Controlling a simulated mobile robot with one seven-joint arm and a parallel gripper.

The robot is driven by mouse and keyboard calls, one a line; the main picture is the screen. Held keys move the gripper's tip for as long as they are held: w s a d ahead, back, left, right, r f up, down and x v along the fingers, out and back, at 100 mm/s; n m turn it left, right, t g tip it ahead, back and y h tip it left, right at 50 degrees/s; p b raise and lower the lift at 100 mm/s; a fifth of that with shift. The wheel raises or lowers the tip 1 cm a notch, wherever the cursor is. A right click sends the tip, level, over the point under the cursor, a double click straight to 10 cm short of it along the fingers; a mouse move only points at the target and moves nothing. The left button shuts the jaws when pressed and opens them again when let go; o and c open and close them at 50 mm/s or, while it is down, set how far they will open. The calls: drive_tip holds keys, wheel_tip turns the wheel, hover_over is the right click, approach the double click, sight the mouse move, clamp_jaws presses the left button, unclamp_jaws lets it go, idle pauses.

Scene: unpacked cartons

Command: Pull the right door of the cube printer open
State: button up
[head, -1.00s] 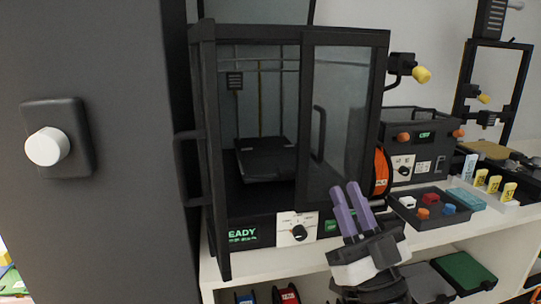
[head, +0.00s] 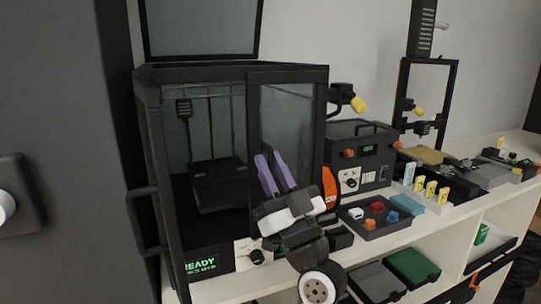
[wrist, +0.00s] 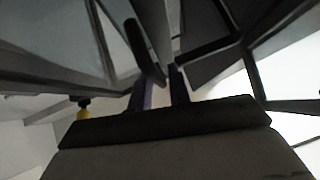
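The cube printer (head: 205,72) is a black-framed box with a glass front, at the left of the shelf top. Its right door (head: 283,110) covers the right part of the front and looks shut or nearly so. Its left door (head: 163,190) stands swung out toward me, with a handle at the left. My gripper (head: 270,170) is in front of the right door, purple fingers apart and pointing up at it. The right door's handle is hidden in the head view. In the wrist view a dark bar handle (wrist: 143,45) reaches down between the fingertips (wrist: 163,82); contact cannot be told.
A raised glass lid (head: 200,27) stands above the printer. An orange spool (head: 330,188), a dark control box (head: 362,155) and a tray of small coloured parts (head: 378,220) sit to the right. A tall dark panel (head: 60,110) stands close on the left.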

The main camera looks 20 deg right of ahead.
drive_tip(key=shift+w+r, duration=0.15)
drive_tip(key=shift+r, duration=0.05)
clamp_jaws()
drive_tip(key=shift+f+y, duration=0.1)
drive_tip(key=shift+y, duration=0.2)
